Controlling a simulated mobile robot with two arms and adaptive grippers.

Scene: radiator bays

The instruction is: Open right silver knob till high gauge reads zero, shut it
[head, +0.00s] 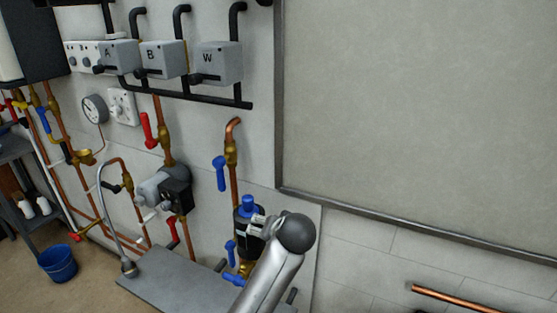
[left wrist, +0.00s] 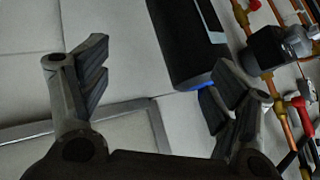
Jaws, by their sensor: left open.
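A round white-faced gauge (head: 95,108) hangs on the wall at the left in the head view. Its reading is too small to tell, and I cannot tell whether it is the high gauge. I cannot make out any silver knob in either view. My left gripper (head: 258,222) is in front of a black cylinder with a blue cap (head: 247,205), and my arm partly covers that cylinder. In the left wrist view the gripper (left wrist: 160,70) has its fingers spread with nothing between the tips. A black cylinder with a blue end (left wrist: 185,45) lies beyond them. My right gripper is out of view.
Grey boxes marked A, B and W (head: 217,63) are on the wall above. A red lever (head: 147,128), a blue lever (head: 220,172) and a pump (head: 165,188) sit on copper pipes. A grey slab (head: 180,290) is below; a blue bucket (head: 58,264) stands on the floor.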

